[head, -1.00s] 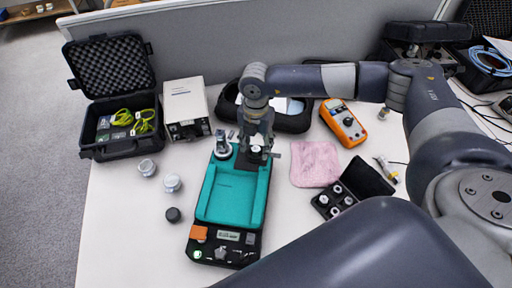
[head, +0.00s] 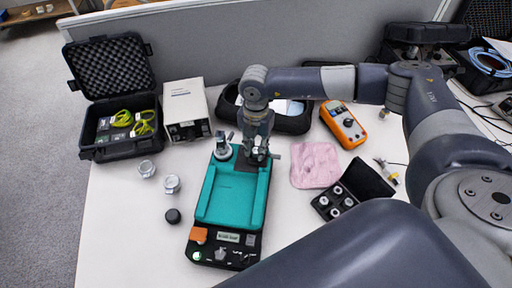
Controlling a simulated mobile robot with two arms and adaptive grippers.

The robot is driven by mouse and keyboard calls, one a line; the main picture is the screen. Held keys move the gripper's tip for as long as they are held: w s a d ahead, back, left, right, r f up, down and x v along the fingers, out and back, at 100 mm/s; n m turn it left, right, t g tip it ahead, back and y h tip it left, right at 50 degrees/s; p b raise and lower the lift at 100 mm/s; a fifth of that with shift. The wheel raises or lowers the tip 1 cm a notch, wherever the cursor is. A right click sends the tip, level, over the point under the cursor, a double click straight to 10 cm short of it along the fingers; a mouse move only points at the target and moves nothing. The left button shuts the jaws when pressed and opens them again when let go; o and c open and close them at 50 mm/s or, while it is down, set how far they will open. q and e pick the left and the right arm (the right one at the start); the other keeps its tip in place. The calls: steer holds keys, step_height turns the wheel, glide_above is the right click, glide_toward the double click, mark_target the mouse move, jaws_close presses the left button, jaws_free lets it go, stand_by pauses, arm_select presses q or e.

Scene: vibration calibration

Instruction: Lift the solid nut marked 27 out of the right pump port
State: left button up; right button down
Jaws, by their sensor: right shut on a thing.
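The pump (head: 235,195) is a black unit with a teal tray, a small display and knobs at its near end. Its ports are at the far end; a metal fitting (head: 222,147) stands on the left one. My right gripper (head: 257,157) points down at the right pump port and is shut on the solid nut there. The nut is mostly hidden by the fingers, and its mark 27 cannot be read. I cannot tell whether the nut is in the port or just above it. My left gripper is not in view.
Two metal pieces (head: 172,184) and a black cap (head: 173,216) lie left of the pump. A pink cloth (head: 315,164), an open small case (head: 345,195) and an orange meter (head: 343,123) are to the right. An open black case (head: 113,112) and a white box (head: 186,108) stand behind.

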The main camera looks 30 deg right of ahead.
steer(key=shift+w+r, duration=0.15)
steer(key=shift+r, duration=0.25)
steer(key=shift+s+r+b, duration=0.25)
steer(key=shift+r+b, duration=0.4)
steer(key=shift+r, duration=0.5)
steer(key=s+r+b, duration=0.1)
steer(key=s+r, duration=0.1)
steer(key=s, duration=0.5)
steer(key=s+r+b, duration=0.1)
steer(key=s+r, duration=0.2)
steer(key=s, duration=0.5)
steer(key=shift+s+r, duration=0.3)
steer(key=shift+r, duration=0.05)
